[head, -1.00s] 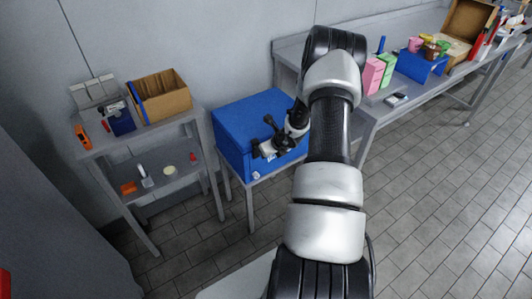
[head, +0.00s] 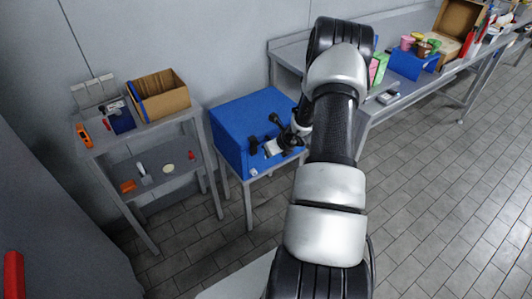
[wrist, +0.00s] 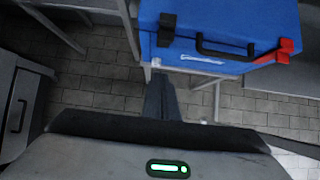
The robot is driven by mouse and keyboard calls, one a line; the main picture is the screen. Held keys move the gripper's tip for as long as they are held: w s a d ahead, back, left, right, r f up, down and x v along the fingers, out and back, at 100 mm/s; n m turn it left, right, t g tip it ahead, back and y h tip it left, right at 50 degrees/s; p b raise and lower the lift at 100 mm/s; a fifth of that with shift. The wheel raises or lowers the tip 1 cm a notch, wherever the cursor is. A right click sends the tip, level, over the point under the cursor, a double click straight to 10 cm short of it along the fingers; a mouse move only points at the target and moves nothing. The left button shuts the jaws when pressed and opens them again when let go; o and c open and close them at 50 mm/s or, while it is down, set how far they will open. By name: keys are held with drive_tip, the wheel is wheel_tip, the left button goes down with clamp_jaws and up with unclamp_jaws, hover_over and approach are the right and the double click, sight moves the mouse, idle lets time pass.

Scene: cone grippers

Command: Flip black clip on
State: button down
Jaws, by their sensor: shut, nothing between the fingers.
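The blue case (head: 240,120) sits on a small grey stand, and it fills the upper right of the wrist view (wrist: 220,20). On its front, left of the black handle (wrist: 225,50), is the black clip (wrist: 166,30). A red clip (wrist: 285,50) is at the right end of the front. My gripper (wrist: 159,76) is shut and empty. In the wrist view its tips appear just below the case's front edge, under the black clip, apart from it. In the head view my arm hides part of the case's right side.
A grey shelf (head: 160,130) with a cardboard box (head: 158,97) and small items stands left of the case. A long workbench (head: 430,85) with a blue container stands at the right. The tiled floor in front is clear.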

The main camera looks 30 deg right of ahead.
wheel_tip(320, 180, up, 8)
drive_tip(key=s+p, duration=0.1)
drive_tip(key=shift+s+d+r, duration=0.15)
drive_tip(key=shift+s, duration=0.05)
idle(0.4)
